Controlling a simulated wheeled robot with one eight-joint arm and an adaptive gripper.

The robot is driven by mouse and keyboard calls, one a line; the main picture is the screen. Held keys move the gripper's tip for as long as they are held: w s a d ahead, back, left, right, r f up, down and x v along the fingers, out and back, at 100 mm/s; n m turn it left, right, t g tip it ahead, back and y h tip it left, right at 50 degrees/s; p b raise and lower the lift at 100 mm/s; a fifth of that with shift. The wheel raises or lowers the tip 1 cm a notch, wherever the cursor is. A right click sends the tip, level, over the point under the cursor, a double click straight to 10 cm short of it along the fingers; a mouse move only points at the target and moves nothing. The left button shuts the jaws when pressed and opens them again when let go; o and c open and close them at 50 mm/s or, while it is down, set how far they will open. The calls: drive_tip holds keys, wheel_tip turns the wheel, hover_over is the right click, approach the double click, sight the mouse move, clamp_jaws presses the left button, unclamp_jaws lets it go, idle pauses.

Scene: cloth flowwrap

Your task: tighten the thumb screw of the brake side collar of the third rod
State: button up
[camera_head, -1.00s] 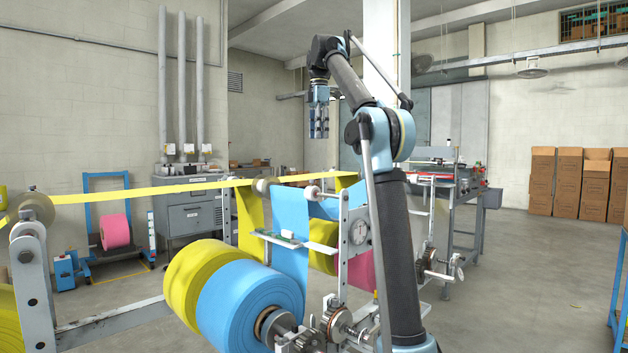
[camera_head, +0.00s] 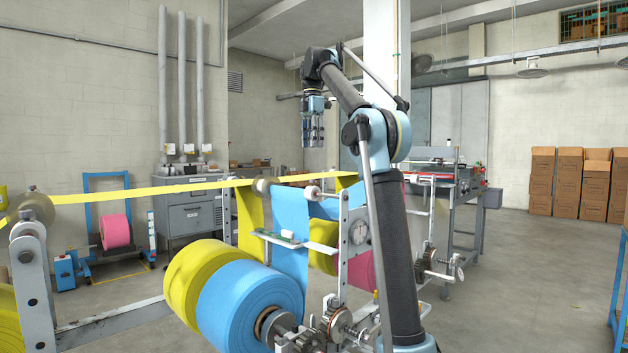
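My gripper (camera_head: 313,139) hangs pointing down at the end of my arm, in the air above the machine. It is well apart from every rod and collar. Its fingers are too small here to tell open from shut. A rod end with a grey collar (camera_head: 282,322) comes out of the core of the front blue roll (camera_head: 240,305). A toothed brake wheel (camera_head: 338,323) stands to its right. Another wheel and collar group (camera_head: 427,264) is farther back, right of my arm. I cannot tell which is the third rod, and no thumb screw is clear.
A yellow roll (camera_head: 193,280) sits beside the blue roll. A yellow web (camera_head: 140,193) runs across above the frame. A side plate with a round gauge (camera_head: 359,232) stands close left of my arm. Open floor (camera_head: 530,270) lies to the right, with cardboard boxes (camera_head: 568,180) behind.

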sight(312, 183)
wheel_tip(312, 183, down, 13)
drive_tip(key=shift+f, duration=0.1)
idle(0.6)
drive_tip(key=shift+c, duration=0.6)
clamp_jaws()
drive_tip(key=shift+d, duration=0.2)
drive_tip(key=shift+a, duration=0.15)
